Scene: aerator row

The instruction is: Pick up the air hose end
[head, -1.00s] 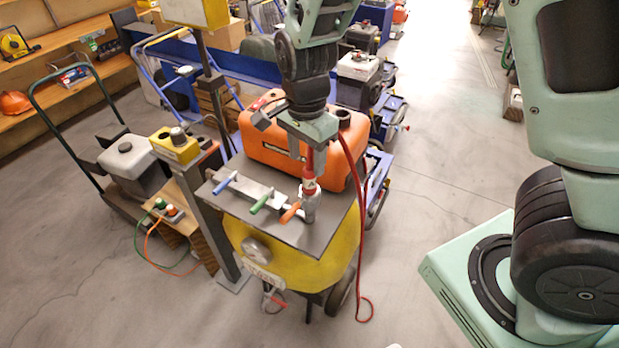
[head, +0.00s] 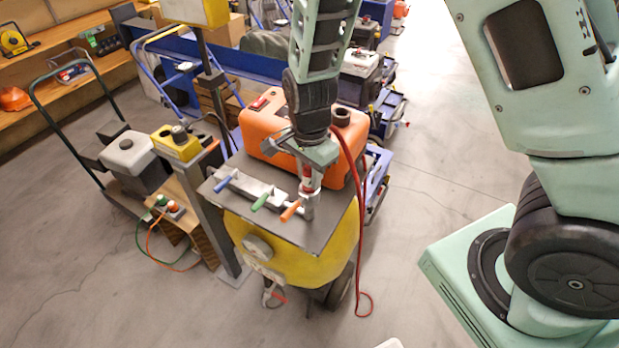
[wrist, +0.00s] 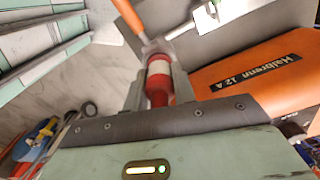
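The air hose end (head: 307,177) is a red cylinder with a pale band. It stands upright on a metal valve with an orange lever (head: 291,211), at the right end of the manifold on the compressor's dark top. The wrist view shows the hose end (wrist: 159,80) between my two grey fingers. My gripper (head: 309,173) points down over it, with one finger on each side; it looks open, though the gaps are small. A red hose (head: 361,215) hangs beside the yellow body down to the floor.
The manifold (head: 245,188) also carries blue and green levers. An orange Halbrenn case (head: 268,126) stands close behind on the dark top (head: 314,234). A grey post (head: 214,210) with a yellow box stands to the left.

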